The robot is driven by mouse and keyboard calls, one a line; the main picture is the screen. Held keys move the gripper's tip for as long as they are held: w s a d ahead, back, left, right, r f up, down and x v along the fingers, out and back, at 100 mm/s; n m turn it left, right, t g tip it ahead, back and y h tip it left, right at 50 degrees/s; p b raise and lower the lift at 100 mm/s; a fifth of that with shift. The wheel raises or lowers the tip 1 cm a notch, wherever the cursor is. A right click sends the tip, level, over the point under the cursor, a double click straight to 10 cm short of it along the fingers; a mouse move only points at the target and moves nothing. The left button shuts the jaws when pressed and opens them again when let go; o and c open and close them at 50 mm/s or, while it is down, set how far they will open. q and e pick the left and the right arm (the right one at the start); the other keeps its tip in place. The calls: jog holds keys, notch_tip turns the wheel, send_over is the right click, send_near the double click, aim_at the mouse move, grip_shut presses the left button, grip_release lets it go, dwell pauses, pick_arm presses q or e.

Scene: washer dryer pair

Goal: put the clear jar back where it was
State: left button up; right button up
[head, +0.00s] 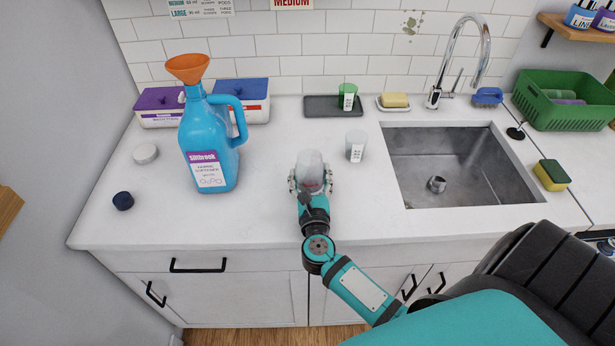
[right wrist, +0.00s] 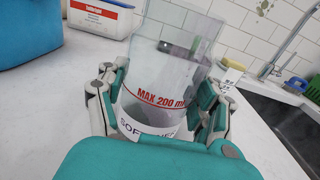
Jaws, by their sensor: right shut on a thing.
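A clear jar (head: 311,168) with a red "MAX 200 ml" mark and a white softener label shows close up in the right wrist view (right wrist: 165,70). My right gripper (head: 311,185) is shut around it, one finger on each side, and the jar is upright. It is over or on the counter right of the blue jug; I cannot tell if its base touches. A dark grey tray (head: 322,106) lies against the back wall with a green cup (head: 347,97) at its right end; its left part is bare. My left gripper is not in view.
A blue softener jug (head: 208,140) with an orange funnel stands to the left. A frosted measuring cup (head: 356,147) stands right of the held jar, near the sink (head: 440,165). Boxes with purple (head: 160,110) and blue lids (head: 241,100) stand at the back left.

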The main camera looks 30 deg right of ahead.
jog(key=o, duration=0.8)
jog(key=shift+s+d+f, duration=0.1)
jog(key=shift+s+d, duration=0.05)
jog(key=shift+o, duration=2.5)
jog(key=shift+a, duration=0.2)
jog(key=shift+r, duration=0.2)
jog(key=shift+s+a+f, duration=0.1)
jog(key=shift+s+f, duration=0.1)
jog(key=b+v, duration=0.3)
jog(key=v, duration=0.7)
jog(key=shift+s+a+r+b, duration=0.1)
jog(key=shift+s+a+b, duration=0.1)
jog(key=shift+s+b, duration=0.2)
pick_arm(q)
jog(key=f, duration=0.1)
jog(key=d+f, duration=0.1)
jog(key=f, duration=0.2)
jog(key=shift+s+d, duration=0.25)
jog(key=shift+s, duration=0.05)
pick_arm(e)
jog(key=shift+s+a+r, duration=0.15)
jog(key=shift+s, duration=0.1)
